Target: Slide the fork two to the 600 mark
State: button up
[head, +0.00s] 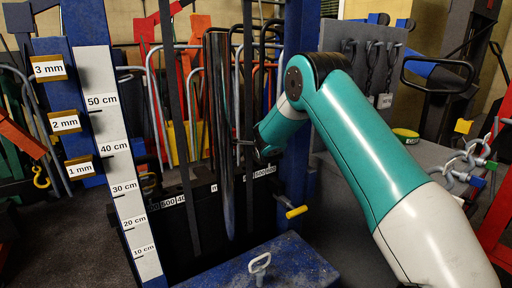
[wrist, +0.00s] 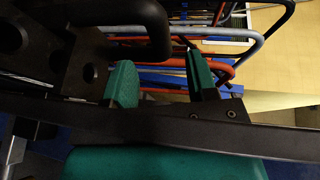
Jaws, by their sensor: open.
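Two dark upright fork bars hang in the head view: a left one (head: 174,110) and a right one (head: 248,75). No label shows which is fork two. Below them, a dark crossbar carries white number labels, with 600 readable at the left (head: 168,202) and a partly hidden row at the right (head: 264,172). My gripper (head: 241,148) is beside the right bar at mid-height; contact cannot be told. In the wrist view its green-padded fingers (wrist: 161,82) are apart, with no object clearly between them. A long dark bar (wrist: 90,118) crosses below them.
A polished cylinder (head: 220,130) stands between the bars. A blue post (head: 296,190) with a yellow handle (head: 297,212) is close on the right. A centimetre scale (head: 122,175) stands left, and a blue box (head: 275,268) with a ring is in front.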

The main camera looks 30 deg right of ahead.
jog(key=shift+p+x, duration=0.8)
jog(key=shift+x, duration=2.85)
grip_shut()
jog(key=shift+d+f+b, duration=0.15)
jog(key=shift+d+b, duration=0.95)
jog(key=shift+b, duration=0.05)
jog(key=shift+d, duration=0.1)
grip_release()
jog(key=b+v, duration=0.2)
jog(key=v, duration=1.5)
jog(key=shift+s+r+b, duration=0.2)
jog(key=shift+r+b, duration=0.1)
jog(key=shift+b, duration=0.05)
